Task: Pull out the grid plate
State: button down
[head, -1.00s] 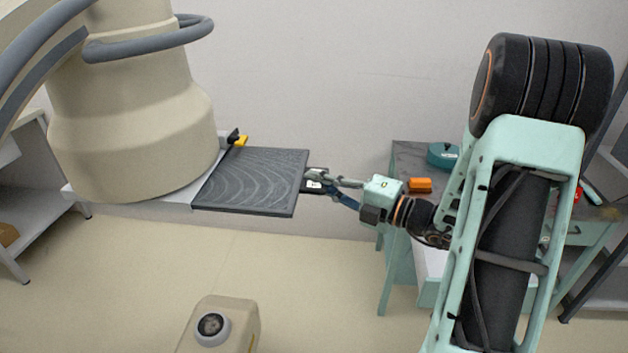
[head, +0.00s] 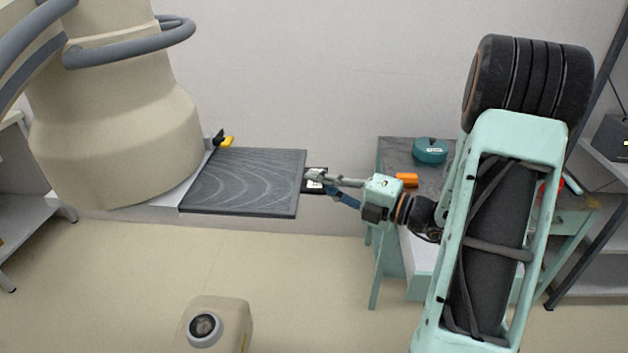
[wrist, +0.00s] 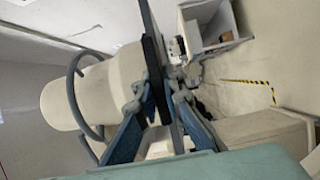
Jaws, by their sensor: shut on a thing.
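The grid plate (head: 243,184) is a flat dark grey square with pale curved lines on top. In the head view it lies level, jutting right from the white ledge beside the big beige column (head: 120,140). My gripper (head: 314,181) is at its right edge and is shut on it there. In the wrist view the plate (wrist: 158,50) shows nearly edge-on as a dark upright strip between the fingers of my gripper (wrist: 158,98). The exact contact of the fingertips is small and partly hidden. Whether the plate's left edge is still seated cannot be told.
A yellow and black latch (head: 226,142) sits by the plate's back left corner. A table (head: 400,155) at the right holds an orange block (head: 406,180) and a teal round case (head: 430,150). A beige machine (head: 220,322) stands in front. Floor below the plate is clear.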

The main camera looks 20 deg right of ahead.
jog(key=shift+s+d+p, duration=0.3)
jog(key=shift+d, duration=0.5)
jog(key=shift+s+d+p, duration=0.25)
jog(key=shift+d, duration=0.55)
